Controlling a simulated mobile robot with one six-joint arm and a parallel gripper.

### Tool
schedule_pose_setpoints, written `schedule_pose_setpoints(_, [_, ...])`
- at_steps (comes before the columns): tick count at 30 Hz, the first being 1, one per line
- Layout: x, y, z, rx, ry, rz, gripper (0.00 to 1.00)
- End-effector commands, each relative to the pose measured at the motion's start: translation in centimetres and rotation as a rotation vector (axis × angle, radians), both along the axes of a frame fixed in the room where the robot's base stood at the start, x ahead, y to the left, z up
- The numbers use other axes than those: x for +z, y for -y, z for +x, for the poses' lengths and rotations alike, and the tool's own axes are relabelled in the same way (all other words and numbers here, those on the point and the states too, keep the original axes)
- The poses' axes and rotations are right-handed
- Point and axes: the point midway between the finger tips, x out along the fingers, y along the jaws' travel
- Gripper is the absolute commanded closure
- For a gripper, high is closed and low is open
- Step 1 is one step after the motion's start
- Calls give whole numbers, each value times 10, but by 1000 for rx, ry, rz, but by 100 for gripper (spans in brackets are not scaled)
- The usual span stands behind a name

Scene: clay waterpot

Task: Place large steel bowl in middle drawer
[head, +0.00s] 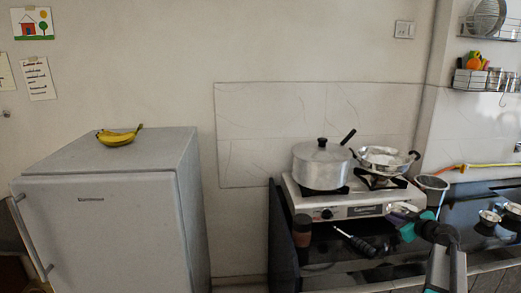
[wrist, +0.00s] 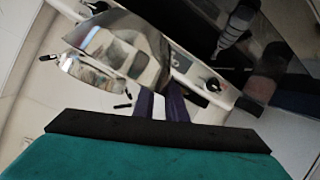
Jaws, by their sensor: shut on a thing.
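My gripper (head: 415,222), with teal parts, is in front of the stove's right side in the head view. It is shut on a shiny steel piece (head: 403,209), which looks like the large steel bowl. In the wrist view the bowl's curved, mirror-like steel (wrist: 120,50) fills the upper left, just beyond my gripper (wrist: 158,105). Its full outline and the exact grip point are hard to make out. The middle drawer cannot be made out in either view.
A lidded pot (head: 320,165) and a two-handled steel pan (head: 385,160) stand on the stove (head: 345,207). A steel cup-like vessel (head: 432,187) stands close behind my gripper. A black-handled tool (head: 355,241) lies in front of the stove. A fridge (head: 110,225) with bananas (head: 118,138) is at left.

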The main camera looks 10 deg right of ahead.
Motion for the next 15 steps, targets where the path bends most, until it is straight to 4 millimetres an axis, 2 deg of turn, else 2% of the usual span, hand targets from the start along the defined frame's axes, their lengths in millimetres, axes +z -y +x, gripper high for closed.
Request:
schedule_pose_setpoints(1, [3, -18, 8, 21, 2, -2, 100])
schedule_pose_setpoints(9, [17, -101, 41, 110, 1, -2, 100])
schedule_pose_setpoints(15, [27, -162, 58, 167, 2, -2, 100])
